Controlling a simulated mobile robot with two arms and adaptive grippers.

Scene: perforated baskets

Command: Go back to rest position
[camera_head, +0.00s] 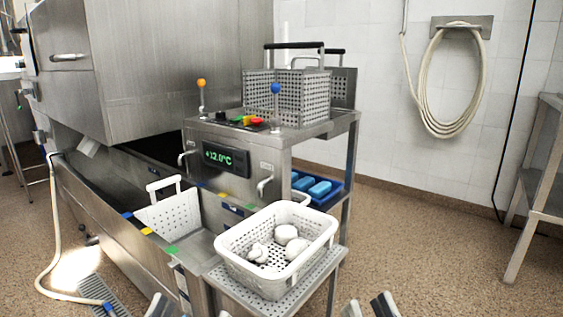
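My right gripper (368,307) shows at the bottom edge, right of the middle. Its two fingertips stand apart with only floor between them. My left gripper (190,311) shows at the bottom edge, left of the middle, cut off by the frame. Its fingertips also appear apart, with nothing seen between them. Both are below and in front of a white perforated basket (238,268), which holds several white items (286,234). The basket sits on a perforated metal shelf (300,290). Neither gripper is seen touching it. The rest of both arms is hidden.
A blue tray (330,192) is on a lower shelf. Open floor (440,260) lies at right, before a metal table (545,160).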

